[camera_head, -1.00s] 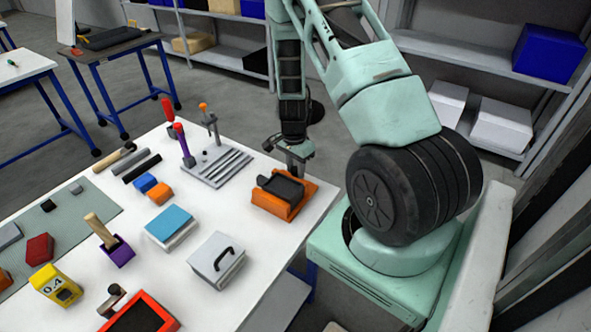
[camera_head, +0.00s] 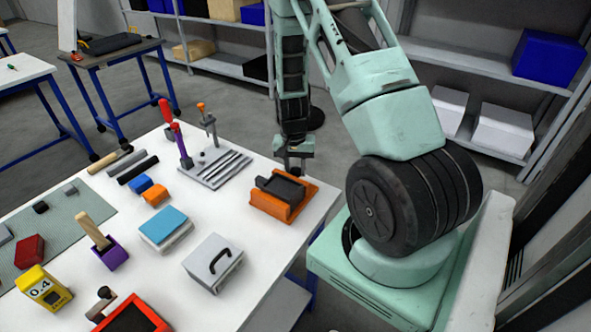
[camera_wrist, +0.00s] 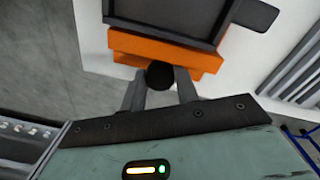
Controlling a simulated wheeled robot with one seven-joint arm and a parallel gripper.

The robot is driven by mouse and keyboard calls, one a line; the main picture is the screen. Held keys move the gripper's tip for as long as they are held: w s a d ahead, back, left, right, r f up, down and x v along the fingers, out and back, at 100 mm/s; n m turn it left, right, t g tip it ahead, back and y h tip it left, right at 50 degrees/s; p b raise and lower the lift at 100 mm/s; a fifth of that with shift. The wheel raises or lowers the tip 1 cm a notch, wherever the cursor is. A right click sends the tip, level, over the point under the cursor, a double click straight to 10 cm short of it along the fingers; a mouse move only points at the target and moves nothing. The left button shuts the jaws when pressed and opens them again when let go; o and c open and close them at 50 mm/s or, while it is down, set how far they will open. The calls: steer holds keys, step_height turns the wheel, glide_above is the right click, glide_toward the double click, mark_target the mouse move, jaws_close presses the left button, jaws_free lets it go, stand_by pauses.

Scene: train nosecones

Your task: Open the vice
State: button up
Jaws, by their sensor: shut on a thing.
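The vice (camera_head: 283,195) is an orange block with a dark grey top, standing near the right edge of the white table in the head view. Its orange body (camera_wrist: 150,45) and dark upper part also show at the top of the wrist view. A dark round knob (camera_wrist: 160,75) sticks out from its orange end face. My gripper (camera_wrist: 160,84) is shut on this knob, with one finger on each side of it. In the head view my gripper (camera_head: 295,166) is at the vice's far end, and the knob is hidden there.
A grey plate (camera_head: 215,167) with bars and upright tools lies left of the vice. A white box with a black handle (camera_head: 213,262) and a blue-topped block (camera_head: 166,229) stand nearer the front. Shelves (camera_head: 470,70) stand behind the arm.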

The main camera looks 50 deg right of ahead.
stand_by(0.4)
steer(key=o, duration=1)
steer(key=shift+s, duration=0.1)
steer(key=shift+c, duration=0.2)
steer(key=shift+a, duration=0.1)
